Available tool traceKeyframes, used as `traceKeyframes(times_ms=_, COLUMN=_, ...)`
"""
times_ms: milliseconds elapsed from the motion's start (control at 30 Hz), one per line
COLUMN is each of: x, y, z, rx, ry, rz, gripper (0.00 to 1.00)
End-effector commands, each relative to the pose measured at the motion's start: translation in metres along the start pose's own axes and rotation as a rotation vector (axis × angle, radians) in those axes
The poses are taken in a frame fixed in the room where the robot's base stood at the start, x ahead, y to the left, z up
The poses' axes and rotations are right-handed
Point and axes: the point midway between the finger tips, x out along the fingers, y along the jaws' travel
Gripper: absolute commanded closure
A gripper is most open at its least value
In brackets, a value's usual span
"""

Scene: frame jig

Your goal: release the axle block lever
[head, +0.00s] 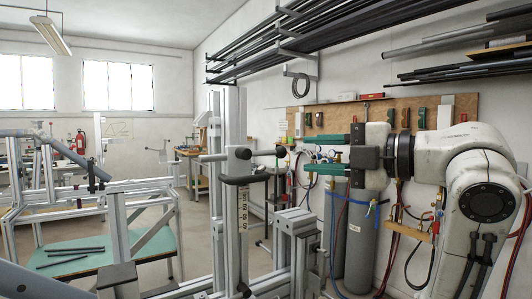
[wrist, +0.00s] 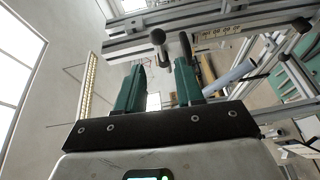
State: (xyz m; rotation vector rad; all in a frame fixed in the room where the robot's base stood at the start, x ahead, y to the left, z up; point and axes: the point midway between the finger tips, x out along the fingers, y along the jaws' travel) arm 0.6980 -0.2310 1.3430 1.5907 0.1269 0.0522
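My gripper (head: 300,153) has two green fingers that are spread apart and empty, pointing left at the lever. In the wrist view, the fingers (wrist: 160,64) are open. A round dark knob (wrist: 157,36) shows just beyond the gap between them, and a dark bar (wrist: 187,46) shows beyond the right finger. I cannot tell which is the lever's grip. Nothing is touching the fingers.
Aluminium jig rails (head: 290,226) stand below and in front of the post. A green-topped table (head: 60,256) with dark tubes is at the left. Grey gas cylinders (head: 362,235) and hoses stand behind my arm. Tube racks (head: 285,38) hang above on the wall.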

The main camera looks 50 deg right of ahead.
Motion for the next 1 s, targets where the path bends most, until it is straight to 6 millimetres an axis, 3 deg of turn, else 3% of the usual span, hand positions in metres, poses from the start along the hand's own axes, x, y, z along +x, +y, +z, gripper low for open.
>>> traceKeyframes(times_ms=533, x=0.048, y=0.005, z=-0.001, rx=0.007, ry=0.002, rz=-0.003, gripper=0.63)
traceKeyframes(times_ms=800, x=0.090, y=0.001, z=-0.001, rx=0.005, ry=0.001, rz=-0.002, gripper=0.63)
traceKeyframes(times_ms=1000, x=0.100, y=0.000, z=0.000, rx=0.003, ry=0.000, rz=-0.001, gripper=0.63)
